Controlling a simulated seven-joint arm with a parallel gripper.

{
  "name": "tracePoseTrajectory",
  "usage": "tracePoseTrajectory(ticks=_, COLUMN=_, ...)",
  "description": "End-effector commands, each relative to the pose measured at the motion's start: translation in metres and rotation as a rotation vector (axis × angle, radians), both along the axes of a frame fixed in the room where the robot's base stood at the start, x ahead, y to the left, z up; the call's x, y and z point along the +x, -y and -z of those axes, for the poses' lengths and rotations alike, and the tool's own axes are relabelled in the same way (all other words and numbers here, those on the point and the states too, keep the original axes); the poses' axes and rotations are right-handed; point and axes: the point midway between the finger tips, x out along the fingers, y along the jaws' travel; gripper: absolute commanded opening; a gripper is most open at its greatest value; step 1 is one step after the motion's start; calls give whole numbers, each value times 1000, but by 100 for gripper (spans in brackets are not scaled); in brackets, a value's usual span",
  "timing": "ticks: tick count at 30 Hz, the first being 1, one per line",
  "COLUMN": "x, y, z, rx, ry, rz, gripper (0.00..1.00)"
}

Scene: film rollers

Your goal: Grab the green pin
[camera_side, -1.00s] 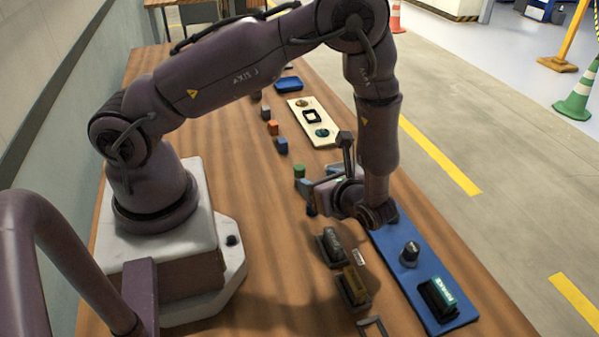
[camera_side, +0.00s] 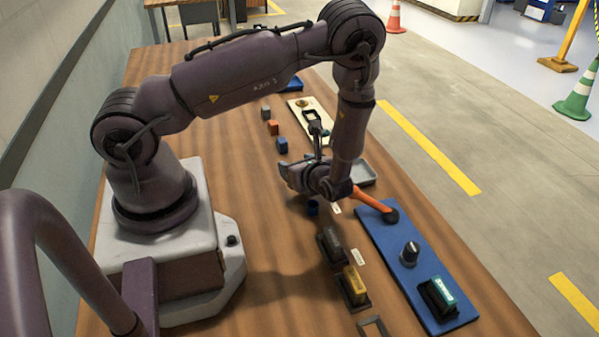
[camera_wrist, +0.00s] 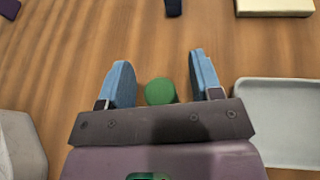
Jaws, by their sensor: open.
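The green pin (camera_wrist: 160,91) shows in the wrist view as a round green top, between the two blue fingers of my gripper (camera_wrist: 160,78). There is a gap on each side of it, wider on the right. The fingers are open and do not visibly touch the pin. In the side view my gripper (camera_side: 287,174) is low over the table, and the pin is hidden behind it. How far the fingers reach down around the pin is not clear.
A grey tray (camera_wrist: 290,122) lies close right of the gripper in the wrist view. A blue board (camera_side: 399,277) with an orange handle (camera_side: 372,200) and a knob is at the front right. Small blocks, including a blue one (camera_side: 282,145), lie farther back.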

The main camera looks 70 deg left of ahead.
Motion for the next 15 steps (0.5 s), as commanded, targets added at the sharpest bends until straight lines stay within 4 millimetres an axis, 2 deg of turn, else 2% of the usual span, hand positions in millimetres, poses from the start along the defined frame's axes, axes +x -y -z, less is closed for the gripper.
tracePoseTrajectory(ticks=8, x=-1, y=-4, z=2, rx=-1, ry=1, rz=2, gripper=59)
tracePoseTrajectory(ticks=11, x=0, y=-4, z=2, rx=-1, ry=1, rz=1, gripper=41)
tracePoseTrajectory(ticks=15, x=0, y=-4, z=2, rx=-1, ry=1, rz=1, gripper=8)
